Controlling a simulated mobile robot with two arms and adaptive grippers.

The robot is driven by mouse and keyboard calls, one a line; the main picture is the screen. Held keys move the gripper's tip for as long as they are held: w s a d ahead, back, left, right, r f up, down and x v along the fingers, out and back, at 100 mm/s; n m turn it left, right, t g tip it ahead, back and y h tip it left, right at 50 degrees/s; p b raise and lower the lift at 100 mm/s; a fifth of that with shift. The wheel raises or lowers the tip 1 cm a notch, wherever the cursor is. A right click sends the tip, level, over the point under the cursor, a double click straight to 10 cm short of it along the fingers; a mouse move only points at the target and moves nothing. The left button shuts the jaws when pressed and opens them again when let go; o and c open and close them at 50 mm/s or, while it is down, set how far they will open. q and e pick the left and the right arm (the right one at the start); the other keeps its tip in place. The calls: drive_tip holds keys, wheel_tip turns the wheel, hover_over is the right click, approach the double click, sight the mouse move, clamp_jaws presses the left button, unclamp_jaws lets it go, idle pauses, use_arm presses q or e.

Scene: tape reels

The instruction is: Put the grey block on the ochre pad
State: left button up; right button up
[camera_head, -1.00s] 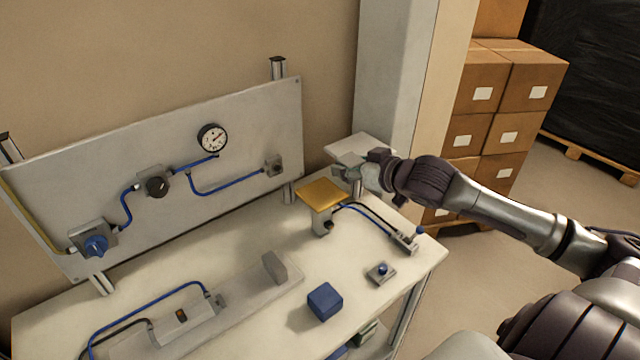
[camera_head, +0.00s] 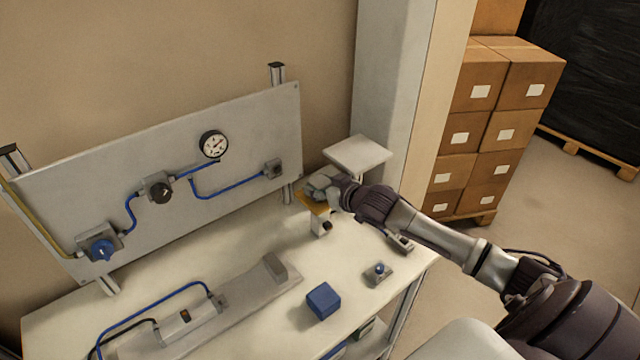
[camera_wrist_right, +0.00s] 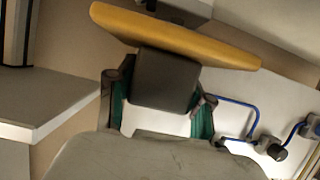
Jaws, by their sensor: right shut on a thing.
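The ochre pad (camera_head: 304,203) sits on a short post at the back right of the bench, partly hidden by my right gripper (camera_head: 322,188) in the head view. In the right wrist view my right gripper (camera_wrist_right: 160,105) is shut on the grey block (camera_wrist_right: 163,80), a dark grey cube between its green-lined fingers. The ochre pad (camera_wrist_right: 215,49) shows right beside the block there. I cannot tell whether block and pad touch. The block is mostly hidden by the fingers in the head view. My left gripper is out of view.
A pale raised platform (camera_head: 358,153) stands just behind the pad. A panel (camera_head: 240,130) with gauge and hoses stands behind the bench.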

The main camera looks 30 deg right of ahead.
drive_tip(key=o, duration=0.8)
drive_tip(key=shift+f, duration=0.15)
drive_tip(key=o, duration=0.4)
drive_tip(key=shift+o, duration=0.2)
drive_tip(key=shift+r, duration=0.25)
drive_tip(key=shift+s, duration=0.3)
drive_tip(key=b+v, duration=0.2)
drive_tip(key=v, duration=0.9)
drive_tip(key=shift+s+r, duration=0.15)
drive_tip(key=shift+s, duration=0.05)
